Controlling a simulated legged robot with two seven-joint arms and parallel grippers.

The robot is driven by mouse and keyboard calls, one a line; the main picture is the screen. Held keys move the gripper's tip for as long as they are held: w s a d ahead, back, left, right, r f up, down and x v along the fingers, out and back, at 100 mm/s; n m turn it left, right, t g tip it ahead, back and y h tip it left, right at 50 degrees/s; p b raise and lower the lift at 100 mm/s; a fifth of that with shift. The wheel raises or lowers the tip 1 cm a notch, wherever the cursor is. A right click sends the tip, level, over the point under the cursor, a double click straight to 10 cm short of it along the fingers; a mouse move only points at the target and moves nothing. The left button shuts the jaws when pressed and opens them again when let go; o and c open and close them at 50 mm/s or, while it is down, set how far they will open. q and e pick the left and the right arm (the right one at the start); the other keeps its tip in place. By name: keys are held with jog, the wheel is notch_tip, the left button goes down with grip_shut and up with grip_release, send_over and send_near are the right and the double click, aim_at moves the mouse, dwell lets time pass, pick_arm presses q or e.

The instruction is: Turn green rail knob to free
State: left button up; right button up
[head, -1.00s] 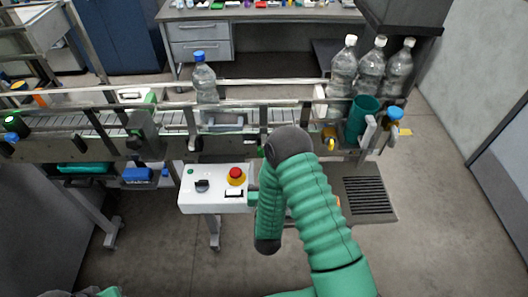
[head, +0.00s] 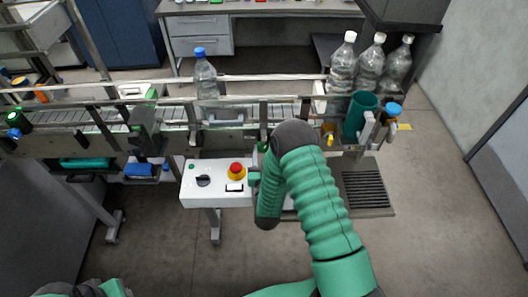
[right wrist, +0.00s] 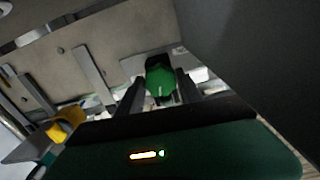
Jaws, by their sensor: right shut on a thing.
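The green rail knob (right wrist: 160,81) shows in the right wrist view, between the two dark fingers of my right gripper (right wrist: 160,92), which is shut on it. A small white mark shows on the knob's face. In the head view only a sliver of green (head: 262,147) shows at the conveyor's front rail, beside my right arm. That arm hides most of the right gripper there. Part of my left arm shows at the bottom left of the head view, but its gripper is not in view.
A blue-capped bottle (head: 205,78) stands on the conveyor (head: 90,122). Several white-capped bottles (head: 342,62) stand at the right end beside a teal cup (head: 360,114). A white control box (head: 217,194) with a red stop button (head: 236,170) is just left of my right arm.

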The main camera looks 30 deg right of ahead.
jog(key=shift+c, duration=0.8)
jog(key=shift+a+f+n+b, duration=0.1)
jog(key=shift+f+n+b, duration=0.05)
jog(key=shift+n+b, duration=0.9)
jog(key=shift+n, duration=0.65)
jog(key=o, duration=1.3)
jog(key=shift+r, duration=0.2)
jog(key=shift+o, duration=0.3)
jog(key=shift+s, duration=0.1)
